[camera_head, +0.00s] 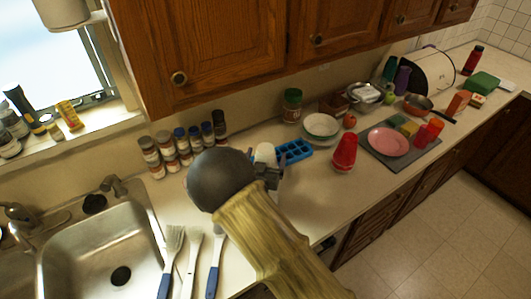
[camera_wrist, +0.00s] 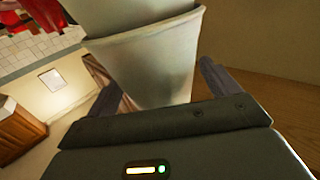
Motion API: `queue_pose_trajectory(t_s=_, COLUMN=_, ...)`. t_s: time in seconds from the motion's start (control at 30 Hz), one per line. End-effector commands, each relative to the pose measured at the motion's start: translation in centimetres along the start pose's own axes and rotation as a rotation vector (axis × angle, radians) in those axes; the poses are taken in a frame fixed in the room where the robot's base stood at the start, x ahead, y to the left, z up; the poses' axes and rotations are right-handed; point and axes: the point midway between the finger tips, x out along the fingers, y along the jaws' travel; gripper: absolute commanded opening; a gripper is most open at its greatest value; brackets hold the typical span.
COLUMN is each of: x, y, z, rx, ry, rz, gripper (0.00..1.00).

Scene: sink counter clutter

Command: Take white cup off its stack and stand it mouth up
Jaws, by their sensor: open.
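The white cup (camera_head: 264,153) shows only in part in the head view, behind my wrist. In the wrist view two pale cups are nested, with a rim line between them. One white cup (camera_wrist: 150,72) is nearer the gripper, and the other cup (camera_wrist: 125,12) is at the top edge, cut off by the frame. My gripper (camera_wrist: 153,68) is open, one finger on each side of the nearer cup. Gaps seem to remain beside it, but contact cannot be told for sure. In the head view my gripper (camera_head: 268,175) is mostly hidden by my arm.
A blue tray (camera_head: 294,151) lies just right of the cup. Spice jars (camera_head: 184,145) line the wall at left. Brushes (camera_head: 172,255) lie by the sink (camera_head: 95,250).

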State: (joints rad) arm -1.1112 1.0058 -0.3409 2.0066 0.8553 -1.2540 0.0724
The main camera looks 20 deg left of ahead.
Motion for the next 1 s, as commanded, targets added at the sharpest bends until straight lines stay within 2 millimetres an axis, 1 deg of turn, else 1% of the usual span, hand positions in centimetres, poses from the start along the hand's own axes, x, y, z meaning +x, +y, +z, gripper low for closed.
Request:
queue_pose_trajectory(t_s=0.47, x=-0.04, y=-0.01, z=0.05, rx=0.000, ry=0.000, rz=0.000, gripper=0.88)
queue_pose_trajectory(t_s=0.5, x=-0.04, y=-0.01, z=0.05, rx=0.000, ry=0.000, rz=0.000, gripper=0.80)
queue_pose_trajectory(t_s=0.57, x=-0.04, y=-0.01, z=0.04, rx=0.000, ry=0.000, rz=0.000, gripper=0.68)
queue_pose_trajectory(t_s=0.6, x=-0.04, y=0.00, z=0.04, rx=0.000, ry=0.000, rz=0.000, gripper=0.60)
queue_pose_trajectory(t_s=0.7, x=-0.04, y=0.00, z=0.04, rx=0.000, ry=0.000, rz=0.000, gripper=0.41)
queue_pose_trajectory(t_s=1.0, x=-0.04, y=0.00, z=0.03, rx=0.000, ry=0.000, rz=0.000, gripper=0.41)
